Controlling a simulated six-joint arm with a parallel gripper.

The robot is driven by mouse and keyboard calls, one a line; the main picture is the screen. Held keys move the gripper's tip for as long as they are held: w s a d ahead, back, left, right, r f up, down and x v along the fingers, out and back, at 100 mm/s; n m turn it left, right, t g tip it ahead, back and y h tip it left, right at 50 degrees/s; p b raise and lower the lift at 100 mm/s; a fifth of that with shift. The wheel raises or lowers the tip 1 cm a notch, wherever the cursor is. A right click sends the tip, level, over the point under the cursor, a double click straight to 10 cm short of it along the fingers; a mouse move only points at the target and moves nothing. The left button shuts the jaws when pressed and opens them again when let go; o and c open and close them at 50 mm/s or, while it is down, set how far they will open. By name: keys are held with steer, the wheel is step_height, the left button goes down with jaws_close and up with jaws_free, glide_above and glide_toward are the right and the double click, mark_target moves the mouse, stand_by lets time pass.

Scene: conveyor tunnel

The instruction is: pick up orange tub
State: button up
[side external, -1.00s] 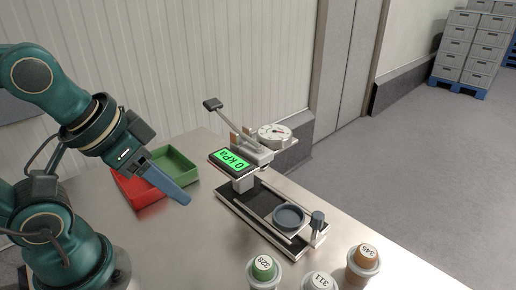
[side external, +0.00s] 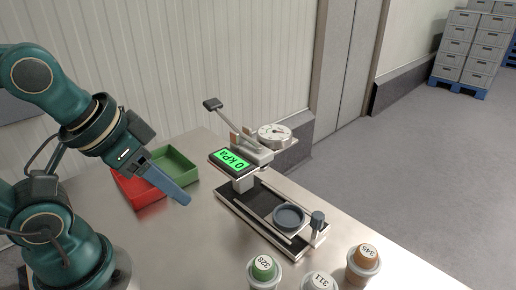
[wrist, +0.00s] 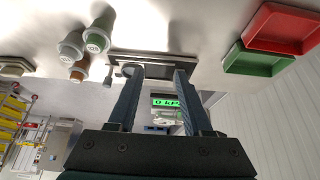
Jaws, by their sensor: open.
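The orange tub (side external: 364,264), with an orange-brown lid marked 345, stands on the metal table at the lower right of the side view. It also shows in the wrist view (wrist: 80,68), at the left. Beside it stand a green-lidded tub (side external: 263,271) marked 328 and a pale-lidded tub (side external: 319,283) marked 311, cut off by the frame's bottom edge. My gripper (side external: 184,200) is above the table at the left, well away from the tubs. In the wrist view its two fingers (wrist: 158,74) are apart with nothing held between them.
A press device (side external: 265,218) with a round dark cup, a lever and a green display reading 0 kPa stands between my gripper and the tubs. A red tray (side external: 137,192) and a green tray (side external: 178,161) lie behind my gripper.

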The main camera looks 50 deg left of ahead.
steer(key=o, duration=0.8)
steer(key=w+d+r+m+t+h, duration=0.1)
steer(key=w+d+r+m, duration=0.2)
steer(key=w+r+m, duration=0.35)
steer(key=m+g+h, duration=0.2)
steer(key=m+h, duration=0.1)
steer(key=m, duration=0.2)
glide_above(363, 250)
steer(key=w+a, duration=0.1)
steer(key=a, duration=0.4)
step_height(363, 250, down, 8)
steer(key=d+f, duration=0.1)
steer(key=f, duration=0.1)
steer(key=s+d+f+g, duration=0.1)
steer(key=d+f, duration=0.1)
steer(key=f, duration=0.1)
steer(key=d+f+g, duration=0.1)
steer(key=f, duration=0.2)
steer(key=shift+s+d+f+m, duration=0.2)
steer(key=shift+s+f+m, duration=0.05)
steer(key=shift+x, duration=2.2)
